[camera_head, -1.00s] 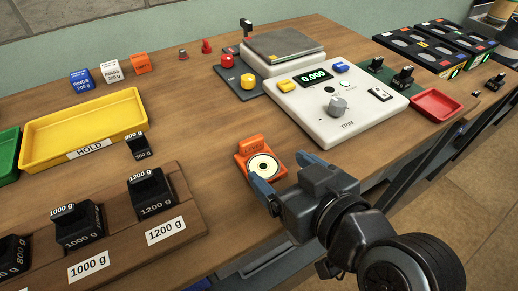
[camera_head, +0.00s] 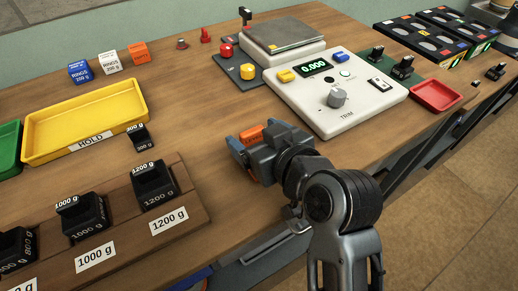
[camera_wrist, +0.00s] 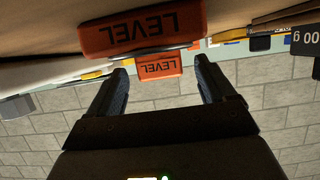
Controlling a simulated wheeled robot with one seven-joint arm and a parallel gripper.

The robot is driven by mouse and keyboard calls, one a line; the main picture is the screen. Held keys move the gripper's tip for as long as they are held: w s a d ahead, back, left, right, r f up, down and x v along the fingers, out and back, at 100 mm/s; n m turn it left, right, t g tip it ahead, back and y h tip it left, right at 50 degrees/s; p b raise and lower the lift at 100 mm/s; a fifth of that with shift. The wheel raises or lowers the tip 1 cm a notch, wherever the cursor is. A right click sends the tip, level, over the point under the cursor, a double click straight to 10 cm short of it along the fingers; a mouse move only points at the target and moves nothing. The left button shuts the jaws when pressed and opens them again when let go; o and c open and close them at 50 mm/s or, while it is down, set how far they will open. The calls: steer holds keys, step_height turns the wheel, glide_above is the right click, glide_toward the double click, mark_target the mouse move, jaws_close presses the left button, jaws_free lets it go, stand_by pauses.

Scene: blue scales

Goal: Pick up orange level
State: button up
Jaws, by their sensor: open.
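The orange level (camera_head: 250,135) sits on the wooden bench, left of the white scale console. In the head view my gripper (camera_head: 254,138) is low over it and hides most of its base and round dial. In the wrist view, which looks upside down, the level's wide front face (camera_wrist: 142,30) with the word LEVEL is near the top. Its smaller raised tab, also marked LEVEL, shows between my fingertips (camera_wrist: 160,68). My gripper is open, with a gap visible on both sides of the tab.
The white scale console (camera_head: 335,95) stands close behind to the right. The rack of black weights (camera_head: 195,215) is at the front left. A small black weight (camera_head: 138,138) and the yellow HOLD tray (camera_head: 140,92) lie to the left. A red tray (camera_head: 436,97) is at right.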

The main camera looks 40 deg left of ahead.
steer(key=c, duration=1.2)
steer(key=shift+o, duration=0.2)
